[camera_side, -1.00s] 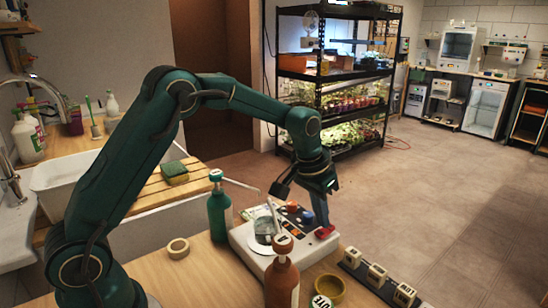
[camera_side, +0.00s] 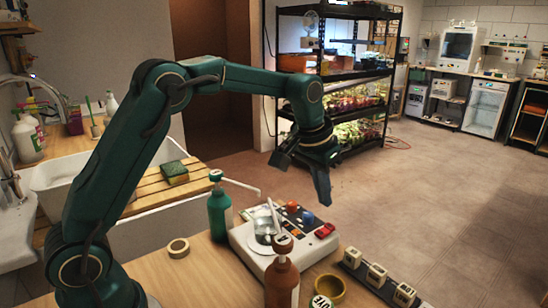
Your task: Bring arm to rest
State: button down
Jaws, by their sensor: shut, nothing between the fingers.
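My gripper (camera_side: 324,198) is the end of my dark green arm. It hangs in the air above the back right part of a white bench device (camera_side: 262,262), clear of it. Its fingers point down and are shut, with nothing held. The device has a blue knob, an orange knob and a red switch (camera_side: 325,230) at its right end. A clear glass vessel (camera_side: 264,228) with a rod in it stands on the device's plate.
A green pump bottle (camera_side: 219,212) stands left of the device and a brown bottle (camera_side: 282,280) in front. A tape roll (camera_side: 178,248), a yellow bowl (camera_side: 330,288) and a dark strip with pale labelled blocks (camera_side: 376,275) are on the table. The plant rack (camera_side: 335,75) stands behind.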

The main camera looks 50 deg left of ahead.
jog(key=s+r+t, duration=0.3)
jog(key=s+r, duration=0.7)
jog(key=s+f, duration=0.3)
jog(key=s, duration=0.4)
jog(key=s+d+f, duration=0.1)
jog(key=s+f, duration=0.3)
jog(key=s, duration=0.3)
jog(key=shift+g, duration=0.4)
